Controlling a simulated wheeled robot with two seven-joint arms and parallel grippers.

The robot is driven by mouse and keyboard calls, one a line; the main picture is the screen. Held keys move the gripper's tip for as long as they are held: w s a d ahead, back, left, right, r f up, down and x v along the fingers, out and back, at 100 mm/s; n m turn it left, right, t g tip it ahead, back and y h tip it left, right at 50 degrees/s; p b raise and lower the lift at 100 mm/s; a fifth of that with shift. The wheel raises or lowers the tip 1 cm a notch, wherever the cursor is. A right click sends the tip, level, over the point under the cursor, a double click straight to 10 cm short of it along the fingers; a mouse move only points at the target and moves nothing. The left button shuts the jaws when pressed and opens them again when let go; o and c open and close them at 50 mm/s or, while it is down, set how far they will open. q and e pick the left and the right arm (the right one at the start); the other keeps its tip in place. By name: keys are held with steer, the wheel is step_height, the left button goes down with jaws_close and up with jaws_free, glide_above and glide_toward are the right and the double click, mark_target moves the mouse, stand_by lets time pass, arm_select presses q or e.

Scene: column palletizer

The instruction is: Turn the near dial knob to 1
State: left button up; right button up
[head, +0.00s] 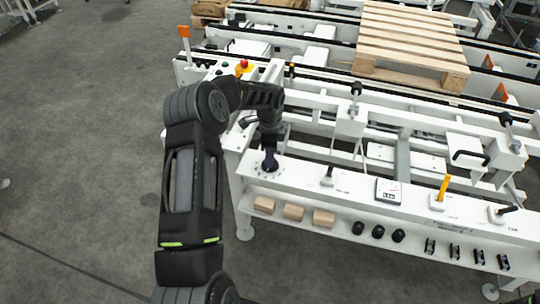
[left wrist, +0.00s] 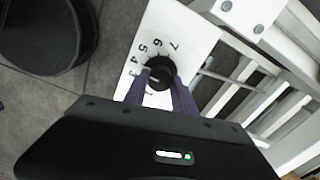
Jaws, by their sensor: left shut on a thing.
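The near dial knob is a round black knob (left wrist: 159,74) on a white panel with numbers in an arc around it; 3, 4, 5, 6 and 7 are readable in the left wrist view. The lower numbers are partly hidden by my gripper. My left gripper (left wrist: 160,88) is shut on the knob, one finger on each side. In the head view my left gripper (head: 269,160) points down at the left end of the white panel (head: 350,190), mostly covering the knob. I cannot read which number the knob points to.
Along the panel stand a lever (head: 328,176), a gauge (head: 388,191), a yellow handle (head: 442,188) and a black-handled lever (head: 503,212). Wooden blocks (head: 293,211) and black knobs (head: 378,231) sit on the shelf below. A red button (head: 244,63) is behind my arm.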

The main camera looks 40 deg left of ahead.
arm_select(q)
jaws_close()
steer(key=shift+f+n+b, duration=0.1)
steer(key=shift+n+b, duration=1.25)
steer(key=shift+n, duration=0.35)
steer(key=n+b, duration=0.2)
steer(key=n, duration=0.2)
steer(key=shift+n, duration=0.3)
steer(key=n+b, duration=0.1)
steer(key=n, duration=0.3)
steer(key=shift+n, duration=0.3)
steer(key=n+b, duration=0.1)
steer(key=n, duration=0.4)
steer(key=shift+n, duration=0.3)
